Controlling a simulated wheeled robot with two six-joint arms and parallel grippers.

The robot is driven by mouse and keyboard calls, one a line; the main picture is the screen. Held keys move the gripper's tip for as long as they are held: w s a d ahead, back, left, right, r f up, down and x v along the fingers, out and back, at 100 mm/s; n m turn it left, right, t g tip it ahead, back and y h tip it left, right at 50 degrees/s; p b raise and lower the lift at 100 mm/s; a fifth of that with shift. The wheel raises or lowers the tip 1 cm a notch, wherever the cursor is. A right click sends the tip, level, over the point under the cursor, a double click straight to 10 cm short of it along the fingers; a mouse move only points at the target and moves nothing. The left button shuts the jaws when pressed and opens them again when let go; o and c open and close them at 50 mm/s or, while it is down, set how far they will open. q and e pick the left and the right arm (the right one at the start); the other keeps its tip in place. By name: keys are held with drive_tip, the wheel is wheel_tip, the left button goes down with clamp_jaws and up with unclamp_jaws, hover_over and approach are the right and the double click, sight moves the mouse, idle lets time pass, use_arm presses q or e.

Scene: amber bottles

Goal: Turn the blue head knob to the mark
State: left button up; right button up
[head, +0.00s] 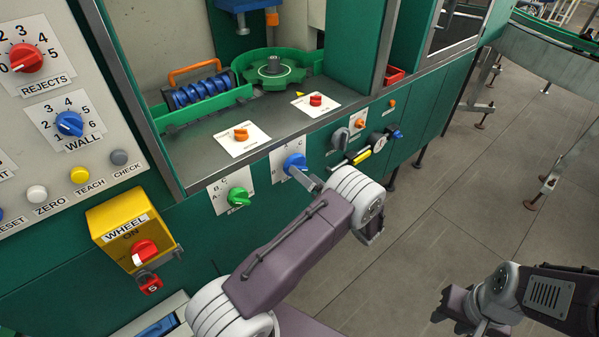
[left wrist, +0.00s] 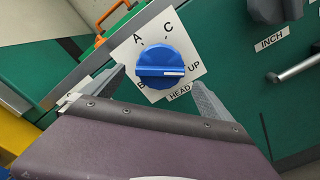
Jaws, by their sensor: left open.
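The blue head knob (head: 295,162) sits on a white plate on the green front panel. In the left wrist view the knob (left wrist: 163,66) is large, with A, B, C and UP printed around it and HEAD below. Its white pointer line lies nearly level, its end toward the right, just below UP. My left gripper (left wrist: 158,78) is open, one finger on each side of the knob's lower part; I cannot tell whether they touch it. My right gripper (head: 455,308) is at the lower right, far from the panel; its jaw opening is unclear.
A green knob (head: 238,196) is left of the blue one, and a grey handle (head: 340,138) is to its right. The yellow WHEEL box (head: 132,232) juts out at the left. An orange knob (head: 241,134) is on the ledge above. Open floor lies right.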

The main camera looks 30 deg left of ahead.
use_arm(q)
drive_tip(key=v, duration=0.5)
drive_tip(key=shift+s+d, duration=0.1)
